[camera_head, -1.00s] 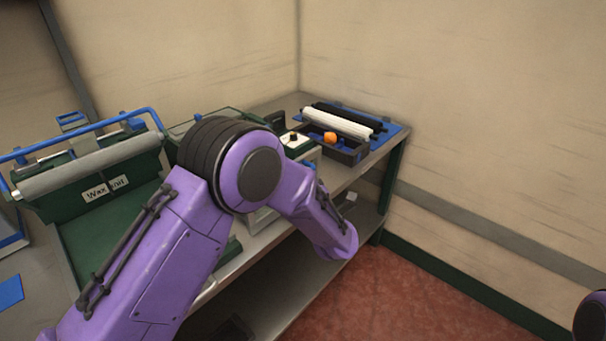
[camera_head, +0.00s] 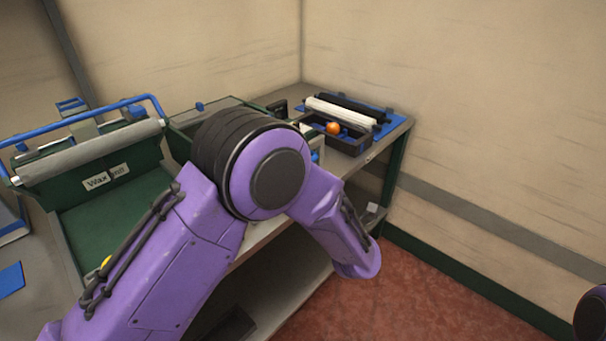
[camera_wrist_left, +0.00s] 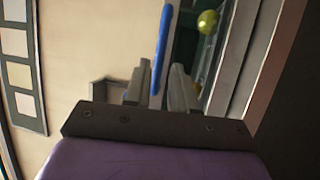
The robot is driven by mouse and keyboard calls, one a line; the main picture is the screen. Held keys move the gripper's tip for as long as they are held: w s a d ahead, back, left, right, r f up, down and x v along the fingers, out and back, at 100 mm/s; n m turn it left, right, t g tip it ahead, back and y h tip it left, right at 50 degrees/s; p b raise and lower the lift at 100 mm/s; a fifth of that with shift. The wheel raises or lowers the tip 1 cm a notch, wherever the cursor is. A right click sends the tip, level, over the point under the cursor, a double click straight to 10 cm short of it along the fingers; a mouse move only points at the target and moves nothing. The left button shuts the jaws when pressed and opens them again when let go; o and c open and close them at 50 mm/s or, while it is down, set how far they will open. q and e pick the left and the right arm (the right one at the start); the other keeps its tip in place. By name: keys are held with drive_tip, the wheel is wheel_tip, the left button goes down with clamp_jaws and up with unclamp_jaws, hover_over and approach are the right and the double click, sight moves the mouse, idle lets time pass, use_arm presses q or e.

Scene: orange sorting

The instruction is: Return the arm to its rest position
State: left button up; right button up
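My left arm (camera_head: 190,245) is purple and bends in front of the bench, its elbow raised and its forearm pointing down to the right. The left gripper is hidden in the head view. In the left wrist view the left gripper (camera_wrist_left: 158,88) has its two grey fingers apart. A blue bar (camera_wrist_left: 161,50) shows between them, seemingly behind, and I see nothing held. My right gripper is not in view; only a dark rounded part of my body shows at the right edge.
The bench (camera_head: 30,300) carries a green machine with a roller (camera_head: 90,158). An orange fruit (camera_head: 334,128) sits in a dark tray (camera_head: 350,146) at the back right. A yellow ball (camera_wrist_left: 207,22) shows in the wrist view. Red floor (camera_head: 400,300) is open at right.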

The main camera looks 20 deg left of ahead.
use_arm(q)
drive_tip(key=shift+v, duration=1.9)
drive_tip(key=s+a+f+m+h, duration=0.25)
drive_tip(key=f+m+h, duration=0.35)
drive_tip(key=f+m, duration=0.35)
drive_tip(key=s+a+f+m+h, duration=0.1)
drive_tip(key=s+f+m+h, duration=0.3)
drive_tip(key=f+m, duration=0.55)
drive_tip(key=s+a+f+g, duration=0.2)
drive_tip(key=s+f, duration=0.3)
drive_tip(key=s, duration=0.3)
drive_tip(key=s+a+f+m+g+h, duration=0.1)
drive_tip(key=s+a+f+g, duration=0.2)
drive_tip(key=s, duration=0.6)
drive_tip(key=s+a+f+g+h, duration=0.1)
drive_tip(key=s+a+f+g, duration=0.2)
drive_tip(key=s+f, duration=0.4)
drive_tip(key=shift+s+g, duration=0.8)
